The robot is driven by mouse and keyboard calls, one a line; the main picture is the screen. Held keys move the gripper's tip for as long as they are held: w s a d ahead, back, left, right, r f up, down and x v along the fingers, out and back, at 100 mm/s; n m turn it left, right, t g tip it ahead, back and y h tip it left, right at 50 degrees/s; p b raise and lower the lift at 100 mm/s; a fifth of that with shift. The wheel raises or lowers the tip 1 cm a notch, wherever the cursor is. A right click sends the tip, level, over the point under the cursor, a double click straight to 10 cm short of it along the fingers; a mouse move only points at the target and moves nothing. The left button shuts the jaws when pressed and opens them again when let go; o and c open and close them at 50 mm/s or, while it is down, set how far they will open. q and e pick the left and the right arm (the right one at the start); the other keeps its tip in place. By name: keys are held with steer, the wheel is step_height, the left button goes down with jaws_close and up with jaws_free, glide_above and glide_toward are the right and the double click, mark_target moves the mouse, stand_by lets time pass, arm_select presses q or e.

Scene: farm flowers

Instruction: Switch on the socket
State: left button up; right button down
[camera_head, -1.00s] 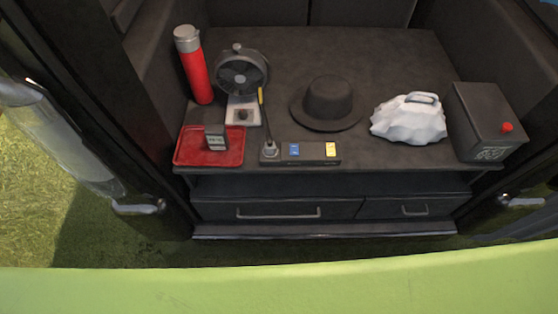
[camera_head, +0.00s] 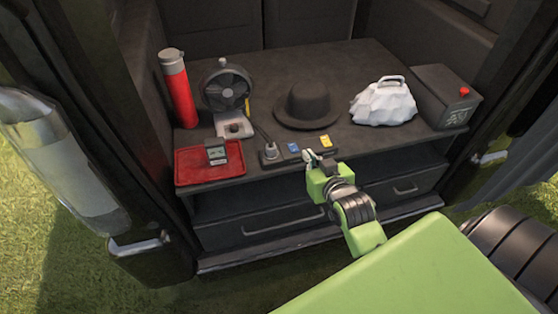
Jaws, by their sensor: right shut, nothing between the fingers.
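The socket (camera_head: 309,146) is a dark power strip along the front edge of the van's shelf. It has a blue switch (camera_head: 293,148) and a yellow switch (camera_head: 326,141). A grey plug (camera_head: 270,152) with a lead rising from it sits at its left end. My right gripper (camera_head: 313,156) is shut and empty. It is at the front edge of the strip, between and just below the two switches, and hides part of the strip. I cannot tell whether it touches the strip. My left gripper is not in view.
A fan (camera_head: 227,88) stands behind the plug. A red tray (camera_head: 190,168) holding a small display (camera_head: 216,152) is to the left, with a red flask (camera_head: 177,90) behind. A black hat (camera_head: 307,105), a white bag-like object (camera_head: 383,102) and a dark box (camera_head: 446,97) stand behind and right.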

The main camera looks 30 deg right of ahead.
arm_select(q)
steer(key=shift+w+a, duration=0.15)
arm_select(e)
steer(key=shift+r, duration=0.6)
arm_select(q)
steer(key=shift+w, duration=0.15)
arm_select(e)
steer(key=shift+w+f, duration=0.1)
steer(key=shift+w, duration=0.05)
glide_above(293, 147)
steer(key=s, duration=0.3)
steer(key=f, duration=0.3)
steer(key=shift+a+f, duration=0.3)
steer(key=shift+f, duration=0.1)
steer(key=f, duration=0.2)
steer(key=shift+s+f, duration=0.35)
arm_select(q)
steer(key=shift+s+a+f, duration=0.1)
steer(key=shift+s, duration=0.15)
arm_select(e)
steer(key=shift+a+f, duration=0.1)
steer(key=shift+f, duration=0.4)
steer(key=shift+s, duration=0.1)
